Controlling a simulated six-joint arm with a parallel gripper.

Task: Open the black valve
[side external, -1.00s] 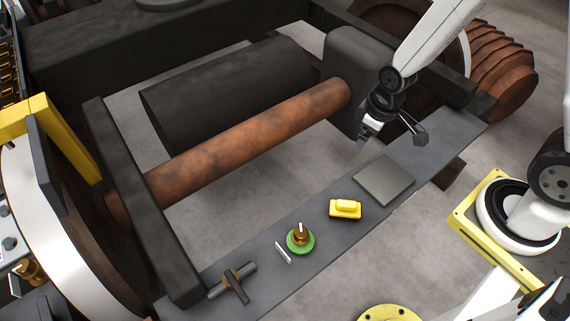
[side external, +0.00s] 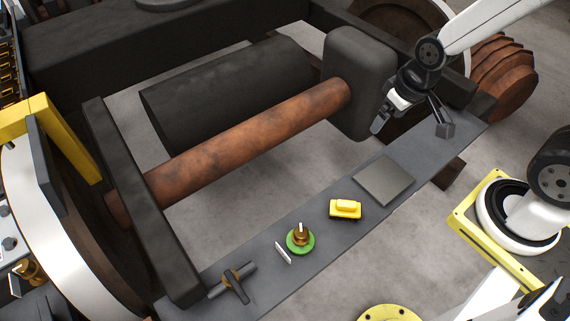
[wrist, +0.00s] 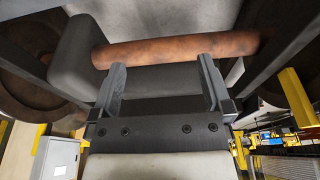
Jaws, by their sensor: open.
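The black valve (side external: 235,284) is at the near left end of the grey plate. It has a dark bar handle and a brass-coloured hub, set across a short dark pipe. My gripper (side external: 412,124) is at the far right end of the plate, well away from the valve and raised above the surface. Its fingers are spread and empty. In the wrist view my gripper (wrist: 163,82) is also open, with nothing between the fingers. The valve does not show in the wrist view.
On the plate (side external: 308,207) are a brass knob on a green disc (side external: 300,239), a white strip (side external: 283,253), a yellow block (side external: 345,209) and a flat grey square (side external: 384,180). A rusty axle (side external: 245,140) and a dark frame beam (side external: 140,200) stand beside it.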

